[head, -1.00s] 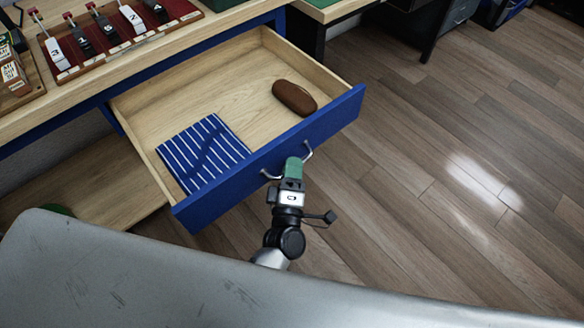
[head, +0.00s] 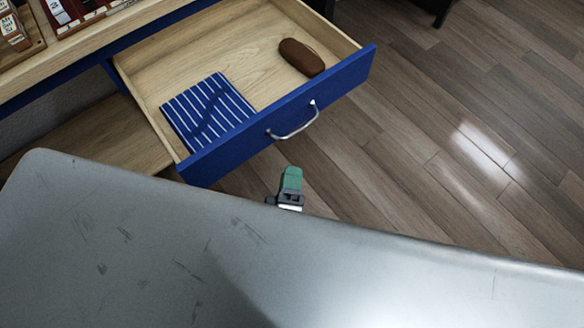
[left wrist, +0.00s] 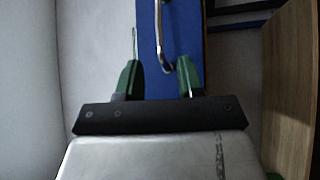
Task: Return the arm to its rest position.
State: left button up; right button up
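My left gripper (head: 291,178) shows its green fingertips just beyond the grey edge of my body in the head view. In the left wrist view its two green fingers (left wrist: 158,76) stand apart with nothing between them. The silver handle (head: 294,126) of the blue drawer (head: 224,154) is ahead of the fingertips, with a gap between. The handle (left wrist: 161,40) also shows in the left wrist view, against the blue drawer front. Most of my left arm is hidden behind my body. My right gripper is not in view.
The drawer stands open, holding a striped blue cloth (head: 208,112) and a brown case (head: 301,57). The wooden workbench (head: 97,43) bears piano parts at top left. A lower wooden shelf (head: 85,140) is left of the drawer. The floor (head: 440,170) at right is clear.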

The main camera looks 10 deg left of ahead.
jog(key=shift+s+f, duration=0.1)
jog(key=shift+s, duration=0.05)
